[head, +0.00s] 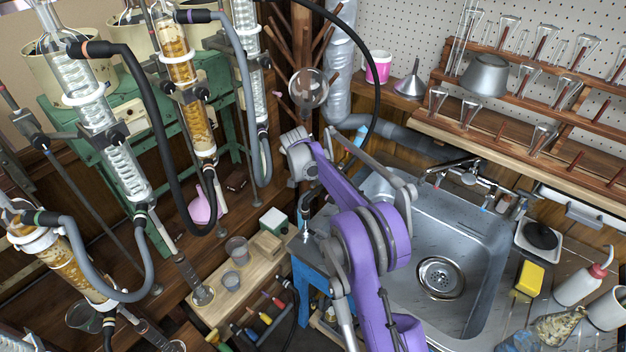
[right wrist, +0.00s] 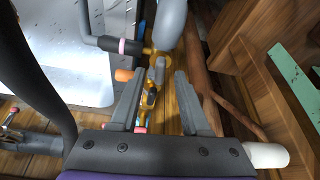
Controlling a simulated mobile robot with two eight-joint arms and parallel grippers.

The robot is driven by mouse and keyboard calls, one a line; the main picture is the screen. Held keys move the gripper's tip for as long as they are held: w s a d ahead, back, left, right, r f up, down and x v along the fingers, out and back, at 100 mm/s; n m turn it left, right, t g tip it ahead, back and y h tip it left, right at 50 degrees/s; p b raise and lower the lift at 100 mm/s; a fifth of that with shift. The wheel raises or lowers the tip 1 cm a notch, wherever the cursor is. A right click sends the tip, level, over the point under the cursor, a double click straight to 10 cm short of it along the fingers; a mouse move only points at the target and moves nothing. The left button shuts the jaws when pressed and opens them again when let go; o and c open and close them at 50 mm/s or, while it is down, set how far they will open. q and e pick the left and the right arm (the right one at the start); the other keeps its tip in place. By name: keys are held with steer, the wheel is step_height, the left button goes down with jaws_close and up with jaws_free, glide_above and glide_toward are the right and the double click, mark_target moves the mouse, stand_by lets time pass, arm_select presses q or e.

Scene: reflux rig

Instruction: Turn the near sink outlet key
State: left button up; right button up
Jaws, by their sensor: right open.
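My right gripper (head: 300,158) is beyond the sink's left edge in the head view, at the end of the purple arm; its fingertips are hard to make out there. In the right wrist view my right gripper (right wrist: 160,90) is open, with its two grey fingers apart. Between and just beyond them is a brass outlet fitting with a small grey key (right wrist: 156,74); I cannot tell whether a finger touches it. In the head view a dark outlet nozzle (head: 309,195) shows beside the arm, but the key cannot be made out. My left gripper is not in view.
The steel sink (head: 485,225) lies right of the arm. Glass columns with hoses (head: 125,170) crowd the left. A wooden tray (head: 240,290) with cups and a blue stand (head: 312,285) are near the arm. A glassware rack (head: 530,130) stands at the back right.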

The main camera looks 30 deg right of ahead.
steer(key=shift+d+f, duration=0.15)
steer(key=shift+f, duration=0.1)
jaws_close()
